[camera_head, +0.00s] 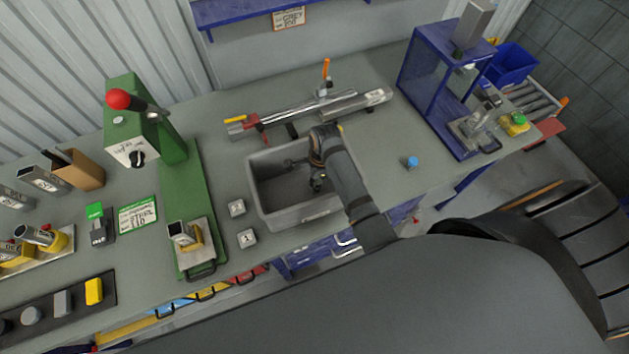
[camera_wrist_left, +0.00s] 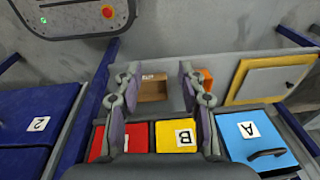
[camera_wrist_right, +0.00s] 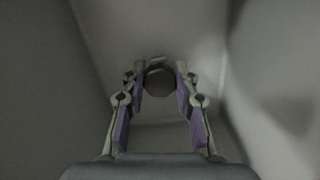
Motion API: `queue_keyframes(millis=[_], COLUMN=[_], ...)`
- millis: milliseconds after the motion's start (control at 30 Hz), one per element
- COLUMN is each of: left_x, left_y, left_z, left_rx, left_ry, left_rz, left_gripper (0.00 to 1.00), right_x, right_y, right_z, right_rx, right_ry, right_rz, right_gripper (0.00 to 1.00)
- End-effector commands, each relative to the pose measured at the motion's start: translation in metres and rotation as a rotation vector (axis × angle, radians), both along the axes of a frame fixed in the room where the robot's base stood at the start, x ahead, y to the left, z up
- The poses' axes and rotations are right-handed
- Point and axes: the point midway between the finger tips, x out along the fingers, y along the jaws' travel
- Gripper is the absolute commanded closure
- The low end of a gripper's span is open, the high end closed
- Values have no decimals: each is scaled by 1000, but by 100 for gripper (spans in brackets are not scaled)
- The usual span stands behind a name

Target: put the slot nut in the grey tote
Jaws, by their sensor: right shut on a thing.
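The grey tote (camera_head: 283,218) stands open on the bench near the middle of the head view. My right gripper (camera_head: 317,184) reaches down inside the tote. In the right wrist view the tote's pale walls surround my right gripper (camera_wrist_right: 160,82), which is shut on a small dark grey piece, the slot nut (camera_wrist_right: 160,84), between its fingertips. In the head view the nut is too small and shaded to make out. My left gripper (camera_wrist_left: 161,78) is open and empty in the left wrist view, pointing towards coloured drawers; it does not show in the head view.
A green press (camera_head: 185,180) with a red knob stands left of the tote. Two small grey blocks (camera_head: 237,207) lie beside the tote. Metal bars (camera_head: 305,108) lie behind it. A blue cap (camera_head: 411,162) and a blue frame (camera_head: 430,90) are to the right.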

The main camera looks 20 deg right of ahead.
Motion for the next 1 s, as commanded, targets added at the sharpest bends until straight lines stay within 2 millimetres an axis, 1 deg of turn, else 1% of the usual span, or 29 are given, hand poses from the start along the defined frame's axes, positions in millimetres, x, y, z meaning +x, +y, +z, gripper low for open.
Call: queue_keyframes(millis=[33,100,200,300,400,433,600,867,967,1000], left_x=[-1,-4,-12,-19,-20,-20,-20,-17,-17,-16], left_y=[3,8,14,16,16,16,14,12,12,12], left_z=[3,3,2,2,1,1,1,1,0,-2], left_rx=[3,10,17,20,20,20,17,14,14,14], left_ry=[1,7,20,30,32,32,31,28,27,26], left_rz=[-1,-2,-5,-5,-5,-5,-4,-4,-4,-4], left_gripper=[60,60,60,60,60,60,60,60,60,60], right_x=[0,1,1,1,1,0,1,1,1,1], right_y=[0,0,0,0,0,0,0,0,0,-1], right_z=[-4,-9,-10,-10,-12,-13,-12,-12,-7,-2], right_rx=[0,0,0,0,1,1,1,1,1,1], right_ry=[0,-2,-3,-3,-2,-1,-2,-2,-5,-6], right_rz=[0,0,0,0,0,0,0,0,-1,-1], right_gripper=[100,100,100,100,100,69,48,48,48,48])
